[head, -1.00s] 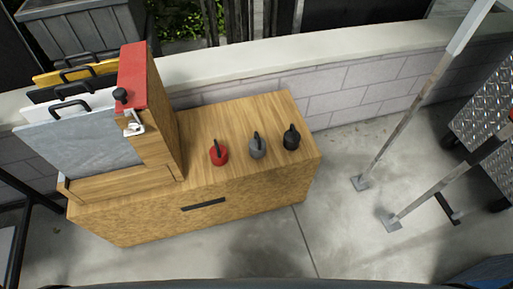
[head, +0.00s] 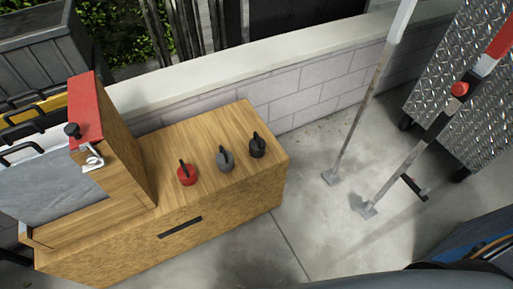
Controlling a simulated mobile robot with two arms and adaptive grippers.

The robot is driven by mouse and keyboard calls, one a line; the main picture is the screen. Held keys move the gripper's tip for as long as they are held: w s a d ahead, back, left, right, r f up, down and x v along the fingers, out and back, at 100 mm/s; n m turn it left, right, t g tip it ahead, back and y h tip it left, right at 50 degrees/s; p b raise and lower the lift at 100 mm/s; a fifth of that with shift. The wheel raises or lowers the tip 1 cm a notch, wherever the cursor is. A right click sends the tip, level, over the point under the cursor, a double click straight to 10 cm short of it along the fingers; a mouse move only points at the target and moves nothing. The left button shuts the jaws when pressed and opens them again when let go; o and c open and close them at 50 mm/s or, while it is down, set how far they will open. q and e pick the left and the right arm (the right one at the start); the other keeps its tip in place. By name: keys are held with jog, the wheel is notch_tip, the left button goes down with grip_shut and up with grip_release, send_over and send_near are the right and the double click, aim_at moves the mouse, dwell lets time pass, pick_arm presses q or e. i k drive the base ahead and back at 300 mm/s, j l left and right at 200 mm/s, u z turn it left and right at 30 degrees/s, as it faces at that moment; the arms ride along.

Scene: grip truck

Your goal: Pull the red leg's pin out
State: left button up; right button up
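The red leg (head: 439,120) slants up at the right of the head view. Its upper part is red (head: 499,42), with a white band and dark and grey metal below. A red knob (head: 460,89), which looks like the pin's head, sits on the side of the leg. Whether the pin is fully in cannot be told. The leg's flat foot (head: 367,209) is on the concrete. A second leg (head: 368,100), white above and rusty below, stands to its left. Neither of my grippers is in view.
A wooden cabinet (head: 245,195) at left carries red (head: 187,174), grey (head: 225,159) and black (head: 257,147) knobbed pieces and upright panels. A low block wall (head: 300,97) runs behind. A diamond-plate panel (head: 455,60) stands at right. Concrete between cabinet and legs is clear.

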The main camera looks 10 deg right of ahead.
aim_at(460, 88)
jog(key=z, duration=1.75)
